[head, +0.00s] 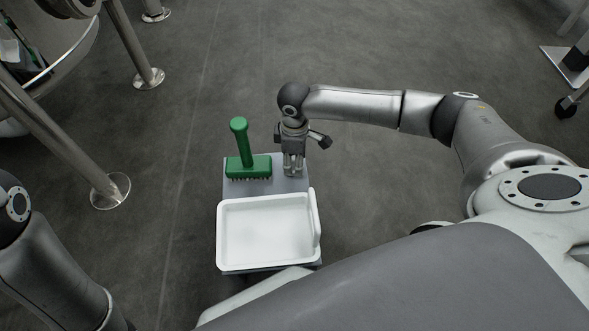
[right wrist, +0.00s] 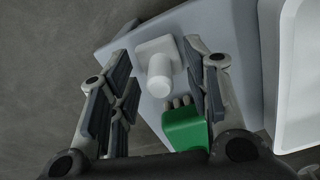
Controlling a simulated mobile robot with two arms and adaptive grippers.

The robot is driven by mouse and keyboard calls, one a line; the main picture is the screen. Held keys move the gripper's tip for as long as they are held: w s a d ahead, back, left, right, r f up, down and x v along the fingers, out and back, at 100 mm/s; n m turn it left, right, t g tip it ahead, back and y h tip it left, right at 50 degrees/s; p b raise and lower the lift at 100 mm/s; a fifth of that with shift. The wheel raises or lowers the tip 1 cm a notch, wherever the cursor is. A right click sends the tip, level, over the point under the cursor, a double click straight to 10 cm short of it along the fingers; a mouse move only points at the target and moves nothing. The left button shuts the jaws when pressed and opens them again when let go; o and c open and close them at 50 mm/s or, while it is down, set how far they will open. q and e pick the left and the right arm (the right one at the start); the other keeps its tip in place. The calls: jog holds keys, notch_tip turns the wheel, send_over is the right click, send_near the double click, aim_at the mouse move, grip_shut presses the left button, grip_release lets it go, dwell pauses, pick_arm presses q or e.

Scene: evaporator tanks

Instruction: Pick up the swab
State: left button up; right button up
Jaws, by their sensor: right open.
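The swab (right wrist: 158,70) looks like a white block with a short round knob standing up toward the camera in the right wrist view. It rests on a grey platform (right wrist: 232,30). My right gripper (head: 293,168) points down over the right side of that platform. Its fingers are open on either side of the swab in the right wrist view, with gaps visible; whether the fingertips are level with it I cannot tell. In the head view the swab cannot be made out behind the gripper. My left gripper is out of view; only part of its arm shows at the left edge.
A green brush (head: 248,166) with an upright handle stands just left of the right gripper. A white tray (head: 225,232), empty, sits on the near part of the platform. Metal tank legs (head: 150,78) stand on the floor at left. The floor beyond the platform is clear.

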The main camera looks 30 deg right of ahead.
jog(key=shift+f, duration=0.15)
jog(key=c, duration=1)
jog(key=shift+o, duration=0.2)
